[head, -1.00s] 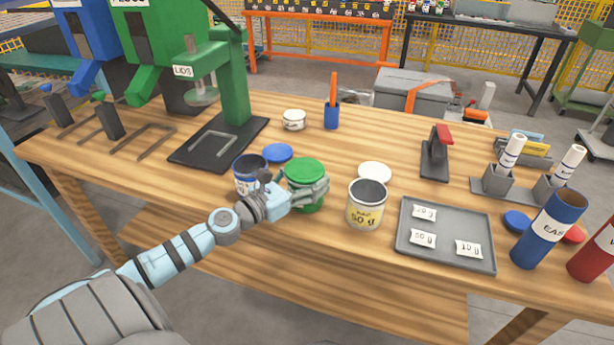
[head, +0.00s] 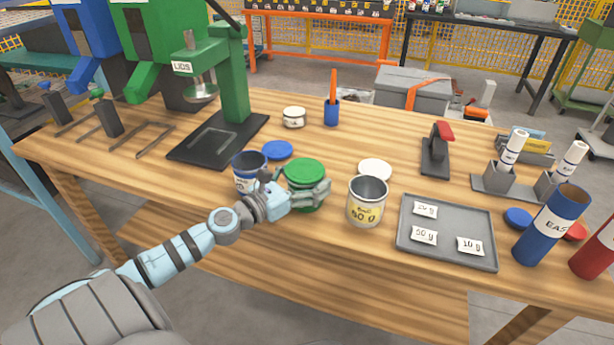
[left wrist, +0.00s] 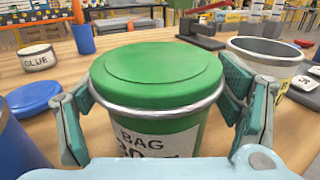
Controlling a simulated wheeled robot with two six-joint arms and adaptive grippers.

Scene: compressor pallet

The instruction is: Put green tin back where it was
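The green tin (head: 304,173), with its green lid on, stands upright on the wooden table between the blue tin and the open yellow-labelled tin. In the left wrist view the green tin (left wrist: 157,80) fills the middle, its "BAG" label partly cut off. My left gripper (head: 300,196) is around it with fingers spread, one on each side. In the left wrist view the fingers of my left gripper (left wrist: 160,105) stand slightly off the tin's sides; light contact on the left is hard to rule out. My right gripper is not in view.
The blue tin (head: 249,170) is close on the left and the open 50 g tin (head: 367,203) close on the right. A blue lid (head: 277,150) and white lid (head: 375,171) lie behind. A grey tray (head: 482,256) and green press (head: 236,85) stand farther off.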

